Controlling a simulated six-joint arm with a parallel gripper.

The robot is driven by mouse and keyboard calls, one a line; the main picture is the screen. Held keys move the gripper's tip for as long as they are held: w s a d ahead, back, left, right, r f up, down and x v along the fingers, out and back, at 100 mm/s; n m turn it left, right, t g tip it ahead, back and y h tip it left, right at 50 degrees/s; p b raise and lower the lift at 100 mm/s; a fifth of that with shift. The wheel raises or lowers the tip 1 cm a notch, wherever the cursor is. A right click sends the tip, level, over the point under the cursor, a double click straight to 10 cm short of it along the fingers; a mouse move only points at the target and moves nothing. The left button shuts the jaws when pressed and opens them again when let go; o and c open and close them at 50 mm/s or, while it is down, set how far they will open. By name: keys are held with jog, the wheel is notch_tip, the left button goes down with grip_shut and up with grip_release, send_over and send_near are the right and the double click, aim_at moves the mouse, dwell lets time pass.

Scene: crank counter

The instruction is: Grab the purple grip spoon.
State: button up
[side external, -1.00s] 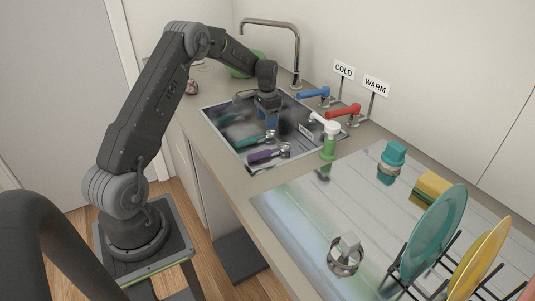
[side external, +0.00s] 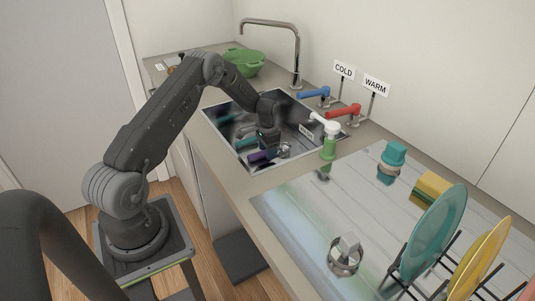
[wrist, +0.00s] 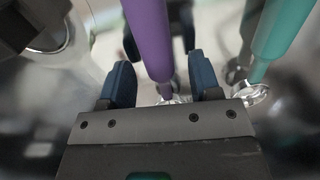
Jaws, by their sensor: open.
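The purple grip spoon (side external: 260,157) lies in the sink near its front edge, partly covered by my gripper in the side view. In the wrist view its purple handle (wrist: 150,42) runs between my two blue fingers, with a gap on each side. My gripper (wrist: 163,75) is open, low in the sink at the purple handle, and its fingertips are hard to see in the side view.
The sink (side external: 222,113) has walls close around my gripper. A tall faucet (side external: 297,50) and green pot (side external: 243,62) are behind. Plates (side external: 433,232) stand at right.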

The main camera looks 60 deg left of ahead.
jog(key=shift+f, duration=0.3)
jog(key=shift+c, duration=0.2)
jog(key=c, duration=1)
jog(key=shift+o, duration=0.2)
